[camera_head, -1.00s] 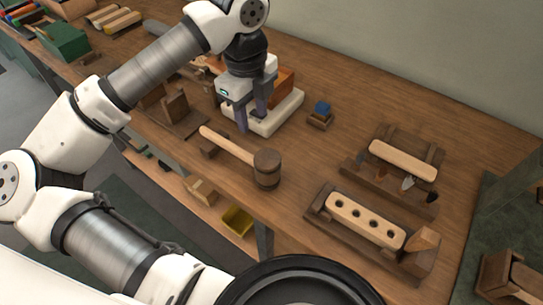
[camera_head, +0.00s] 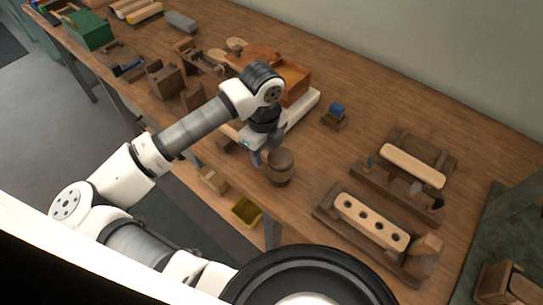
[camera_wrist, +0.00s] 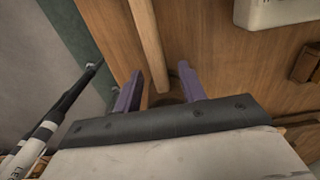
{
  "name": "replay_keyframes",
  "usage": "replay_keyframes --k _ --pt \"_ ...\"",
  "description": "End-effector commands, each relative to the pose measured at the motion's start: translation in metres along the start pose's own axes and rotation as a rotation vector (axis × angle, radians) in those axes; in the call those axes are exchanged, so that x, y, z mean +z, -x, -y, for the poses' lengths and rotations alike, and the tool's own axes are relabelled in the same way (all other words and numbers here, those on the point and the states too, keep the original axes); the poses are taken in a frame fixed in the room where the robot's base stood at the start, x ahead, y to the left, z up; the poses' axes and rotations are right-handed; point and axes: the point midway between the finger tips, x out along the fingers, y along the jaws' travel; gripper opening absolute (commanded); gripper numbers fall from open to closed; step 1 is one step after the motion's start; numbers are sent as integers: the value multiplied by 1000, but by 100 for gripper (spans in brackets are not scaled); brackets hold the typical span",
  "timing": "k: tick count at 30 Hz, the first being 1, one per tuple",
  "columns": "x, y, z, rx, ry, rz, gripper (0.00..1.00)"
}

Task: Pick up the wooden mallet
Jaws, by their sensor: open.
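The wooden mallet lies on the workbench, its dark barrel-shaped head (camera_head: 280,168) showing just right of my gripper (camera_head: 257,158) in the head view. My arm and gripper hide most of its handle there. In the wrist view the pale handle (camera_wrist: 148,45) runs from the top edge down to between the two purple fingertips of my gripper (camera_wrist: 160,88). The fingers are apart, one on each side of the handle's line, and hold nothing. Whether they are level with the handle or above it, I cannot tell. Darker wood shows between the fingers, partly hidden by the gripper body.
A white block (camera_head: 304,108) and an orange-brown wooden box (camera_head: 294,82) stand behind my gripper. A small blue-topped block (camera_head: 336,110) is to the right. A pale block with holes (camera_head: 369,222) sits in a dark holder at front right. The bench's front edge is close by.

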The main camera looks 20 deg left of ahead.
Motion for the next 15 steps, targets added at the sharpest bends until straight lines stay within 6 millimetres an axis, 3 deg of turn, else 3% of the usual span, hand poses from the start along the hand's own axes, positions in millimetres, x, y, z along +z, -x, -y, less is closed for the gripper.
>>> replay_keyframes --k 10,15 --pt "0 -9 0 0 -1 1 40" --pt "0 -9 0 0 -1 1 17"
